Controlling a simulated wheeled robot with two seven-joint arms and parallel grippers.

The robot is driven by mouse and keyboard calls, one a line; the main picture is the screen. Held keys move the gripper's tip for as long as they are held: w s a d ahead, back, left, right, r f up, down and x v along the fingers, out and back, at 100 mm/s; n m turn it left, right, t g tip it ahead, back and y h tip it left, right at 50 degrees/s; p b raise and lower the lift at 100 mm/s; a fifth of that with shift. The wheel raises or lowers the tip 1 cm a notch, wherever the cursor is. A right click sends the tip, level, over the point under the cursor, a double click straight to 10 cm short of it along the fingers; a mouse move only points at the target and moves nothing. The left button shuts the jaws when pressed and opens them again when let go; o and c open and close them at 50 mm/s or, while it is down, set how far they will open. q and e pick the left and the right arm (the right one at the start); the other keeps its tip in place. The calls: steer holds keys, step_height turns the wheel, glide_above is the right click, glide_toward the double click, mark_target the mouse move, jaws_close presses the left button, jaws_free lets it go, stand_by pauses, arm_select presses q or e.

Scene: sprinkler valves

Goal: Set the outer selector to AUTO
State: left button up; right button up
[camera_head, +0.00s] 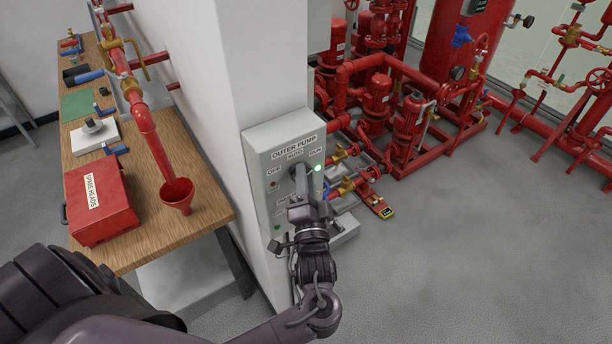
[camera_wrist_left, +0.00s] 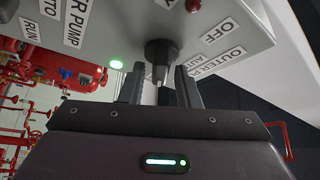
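The grey OUTER PUMP panel (camera_head: 262,145) is fixed to the end of the white wall. It carries OFF, AUTO and RUN labels. The dark outer selector (camera_head: 298,171) sits below AUTO, partly hidden by my left gripper. A green lamp (camera_head: 318,168) glows near RUN. In the left wrist view, the selector (camera_wrist_left: 161,52) shows between the two fingers of my left gripper (camera_wrist_left: 161,82), which stand apart, with gaps visible beside it. The green lamp (camera_wrist_left: 116,64) shows there too. I cannot tell which label the selector points to. My right gripper is out of view.
A wooden bench (camera_head: 165,240) with a red SPARE HEADS box (camera_head: 98,203) and a red funnel (camera_head: 177,195) stands left of the wall. Red pumps and pipes (camera_head: 375,95) fill the area behind the panel. The grey floor (camera_head: 480,250) at right is clear.

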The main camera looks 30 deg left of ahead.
arm_select(q)
jaws_close()
steer(key=n+y+b, duration=0.2)
steer(key=n+b, duration=0.2)
steer(key=b, duration=0.1)
stand_by(0.5)
